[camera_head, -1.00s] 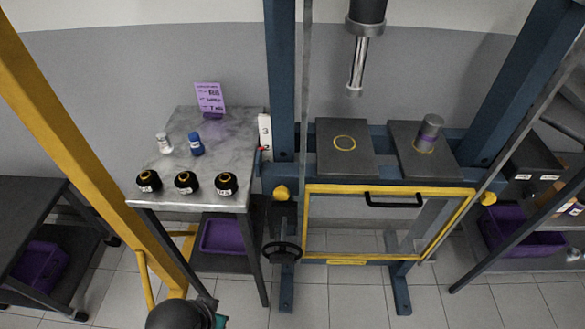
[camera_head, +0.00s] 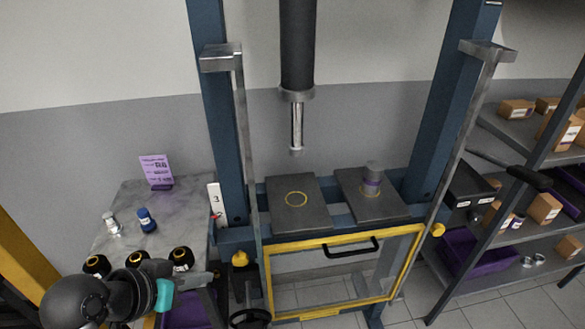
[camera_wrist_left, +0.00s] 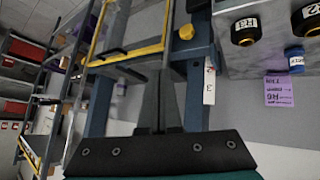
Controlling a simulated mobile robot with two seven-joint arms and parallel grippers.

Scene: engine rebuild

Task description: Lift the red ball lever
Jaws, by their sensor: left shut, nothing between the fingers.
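The red ball lever shows only as a small red spot (camera_head: 215,217) by the white strip marked 3 (camera_head: 214,199), on the left post of the blue press (camera_head: 213,130). Its rod is too small to make out. My left gripper (camera_head: 209,278) is shut and empty, low and left of the press, below the red spot and apart from it. In the left wrist view its closed fingers (camera_wrist_left: 161,95) point toward the press frame, with the white strip (camera_wrist_left: 209,82) to their right. My right gripper is not in view.
A grey table (camera_head: 105,240) on the left holds black round parts (camera_head: 181,258), a blue-capped bottle (camera_head: 147,220) and a purple card (camera_head: 156,171). The press has a yellow-framed guard (camera_head: 340,240) and two dark plates. Shelves (camera_head: 540,240) stand at the right.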

